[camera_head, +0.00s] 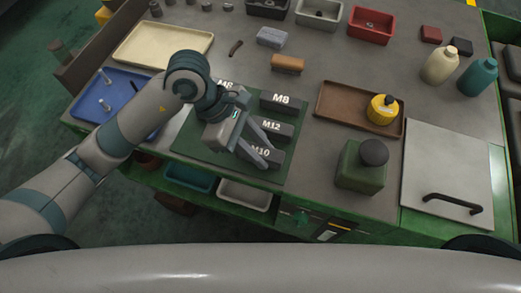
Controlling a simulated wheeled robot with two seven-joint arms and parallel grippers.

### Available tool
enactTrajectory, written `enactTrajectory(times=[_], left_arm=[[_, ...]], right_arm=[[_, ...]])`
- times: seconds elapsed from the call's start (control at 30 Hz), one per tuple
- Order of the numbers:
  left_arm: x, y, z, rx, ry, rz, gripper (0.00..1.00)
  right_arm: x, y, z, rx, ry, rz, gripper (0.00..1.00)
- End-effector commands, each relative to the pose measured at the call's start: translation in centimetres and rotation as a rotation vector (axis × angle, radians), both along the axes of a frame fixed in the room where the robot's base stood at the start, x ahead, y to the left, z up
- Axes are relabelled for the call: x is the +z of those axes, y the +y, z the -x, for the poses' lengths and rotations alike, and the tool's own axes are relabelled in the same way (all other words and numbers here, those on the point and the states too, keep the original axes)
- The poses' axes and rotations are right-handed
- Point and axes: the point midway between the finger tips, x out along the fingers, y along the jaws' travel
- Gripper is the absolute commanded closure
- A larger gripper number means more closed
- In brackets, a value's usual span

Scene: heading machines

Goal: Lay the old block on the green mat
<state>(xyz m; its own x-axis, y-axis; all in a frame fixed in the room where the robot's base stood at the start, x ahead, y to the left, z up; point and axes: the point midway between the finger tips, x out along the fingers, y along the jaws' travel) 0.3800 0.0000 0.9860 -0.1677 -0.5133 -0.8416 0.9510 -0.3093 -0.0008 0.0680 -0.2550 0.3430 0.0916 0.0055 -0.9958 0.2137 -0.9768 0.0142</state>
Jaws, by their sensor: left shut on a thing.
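The green mat (185,143) is a dark green sheet on the grey bench, left of centre. Dark blocks with white labels are on it: M8 (284,98), M12 (284,129) and M10 (276,157). One more block (226,83) is partly hidden behind my left gripper. My left gripper (268,155) reaches down over the mat's right part. Its fingers are shut on the M10 block, one on each side of its label. Whether that block touches the mat is hard to tell. No label says which block is old. My right gripper is not in view.
A blue tray (92,87) and cream tray (140,38) are left. Bins line the back. A white plate (440,165) with handle is far right.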

Motion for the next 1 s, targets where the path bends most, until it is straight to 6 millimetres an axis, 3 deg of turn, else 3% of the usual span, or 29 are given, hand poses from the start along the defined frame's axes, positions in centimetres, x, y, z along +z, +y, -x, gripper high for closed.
enactTrajectory(times=[0.2,0.63,0.67,0.7,1.0], left_arm=[[-1.6,0.0,0.0,0.000,0.001,0.002,1.00],[-2.1,0.0,0.0,-0.001,-0.002,0.002,1.00],[-2.1,0.0,0.0,-0.001,-0.001,0.000,0.66],[-2.0,0.0,0.0,-0.001,-0.001,0.000,0.57],[-2.0,0.0,0.0,0.000,0.000,0.000,0.55]], right_arm=[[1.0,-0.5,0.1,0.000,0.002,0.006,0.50],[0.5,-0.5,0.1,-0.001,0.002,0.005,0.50],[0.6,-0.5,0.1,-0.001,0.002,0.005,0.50],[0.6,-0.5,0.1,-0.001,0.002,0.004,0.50],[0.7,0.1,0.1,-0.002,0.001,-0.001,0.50]])
